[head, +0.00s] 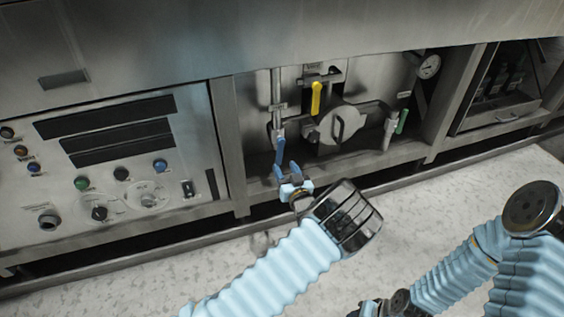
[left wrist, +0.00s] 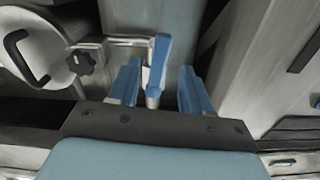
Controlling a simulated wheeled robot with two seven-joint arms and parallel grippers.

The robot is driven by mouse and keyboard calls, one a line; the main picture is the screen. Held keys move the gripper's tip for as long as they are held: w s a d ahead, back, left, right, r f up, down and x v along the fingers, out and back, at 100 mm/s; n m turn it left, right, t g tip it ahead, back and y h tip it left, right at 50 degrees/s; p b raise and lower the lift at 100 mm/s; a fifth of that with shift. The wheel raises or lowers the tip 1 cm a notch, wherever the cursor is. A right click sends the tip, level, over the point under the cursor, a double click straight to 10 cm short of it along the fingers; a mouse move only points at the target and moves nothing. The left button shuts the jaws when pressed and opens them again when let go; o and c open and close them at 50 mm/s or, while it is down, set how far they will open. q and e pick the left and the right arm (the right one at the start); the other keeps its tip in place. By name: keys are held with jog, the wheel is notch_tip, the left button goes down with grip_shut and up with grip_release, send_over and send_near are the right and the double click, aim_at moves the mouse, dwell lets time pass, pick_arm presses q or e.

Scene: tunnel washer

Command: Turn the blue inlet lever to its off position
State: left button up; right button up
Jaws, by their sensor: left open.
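The blue inlet lever (head: 280,149) hangs down along a vertical pipe in the machine's recess, left of a round hatch. In the left wrist view, the lever (left wrist: 159,62) stands nearly upright in the picture. My left gripper (head: 287,171) is open and empty, just below the lever's lower end. In the left wrist view, the lever shows between the two blue fingers of the left gripper (left wrist: 160,88), closer to the left finger. I see no contact, and the depth between them is unclear. My right arm's dark end is at the bottom edge; its fingers cannot be made out.
A yellow lever (head: 316,99) and a green-handled valve (head: 402,121) sit in the same recess, with the round hatch (head: 340,124) between them. A gauge (head: 428,66) is at upper right. A control panel (head: 110,160) stands left. The pale floor in front is open.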

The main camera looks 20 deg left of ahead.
aim_at(280, 159)
pick_arm(q)
jog(key=shift+x, duration=2.4)
jog(key=shift+c, duration=0.5)
jog(key=shift+s, duration=0.1)
grip_shut()
